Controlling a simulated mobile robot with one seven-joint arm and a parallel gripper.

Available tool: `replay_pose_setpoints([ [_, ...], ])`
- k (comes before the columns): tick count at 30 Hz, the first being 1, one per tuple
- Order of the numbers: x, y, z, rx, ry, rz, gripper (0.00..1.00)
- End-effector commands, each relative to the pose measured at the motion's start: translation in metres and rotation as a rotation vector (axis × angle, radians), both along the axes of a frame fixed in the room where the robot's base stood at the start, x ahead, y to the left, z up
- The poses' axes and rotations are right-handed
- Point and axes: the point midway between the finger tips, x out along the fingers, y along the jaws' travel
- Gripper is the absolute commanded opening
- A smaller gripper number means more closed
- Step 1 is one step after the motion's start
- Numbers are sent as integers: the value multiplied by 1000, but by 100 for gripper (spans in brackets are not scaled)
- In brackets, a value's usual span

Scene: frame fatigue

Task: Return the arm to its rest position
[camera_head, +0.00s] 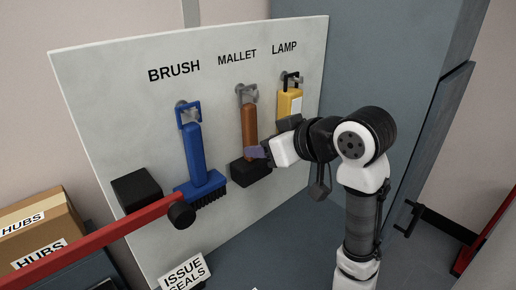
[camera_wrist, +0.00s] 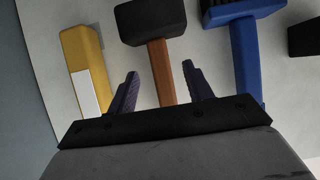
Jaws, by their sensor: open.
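My gripper (camera_head: 258,152) is open in front of the tool board, near the lower part of the mallet. The mallet has a brown handle (camera_head: 249,122) and a black head (camera_head: 250,173), and hangs head down from a hook. In the wrist view my two purple fingers (camera_wrist: 160,70) appear either side of the mallet's handle (camera_wrist: 163,78). The fingers do not visibly grip it, and I cannot tell how far in front of it they are. My arm reaches in from the right in the head view, bent at its black and white joint.
The white board (camera_head: 95,90) also holds a blue brush (camera_head: 194,150) at left and a yellow lamp (camera_head: 290,103) behind my wrist. A red bar (camera_head: 90,242) crosses the lower left. A blue-grey cabinet (camera_head: 380,70) stands behind my arm. Cardboard boxes (camera_head: 40,225) sit at far left.

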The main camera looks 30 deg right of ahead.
Motion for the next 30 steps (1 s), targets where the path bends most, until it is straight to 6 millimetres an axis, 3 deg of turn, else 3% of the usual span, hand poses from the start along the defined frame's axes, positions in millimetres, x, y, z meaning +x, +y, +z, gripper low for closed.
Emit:
replay_pose_setpoints([
  [6, -45, -6, 24, -3, -2, -3, 51],
  [13, -77, -11, 43, -2, -1, -2, 51],
  [30, -86, -12, 49, 0, -1, 0, 51],
])
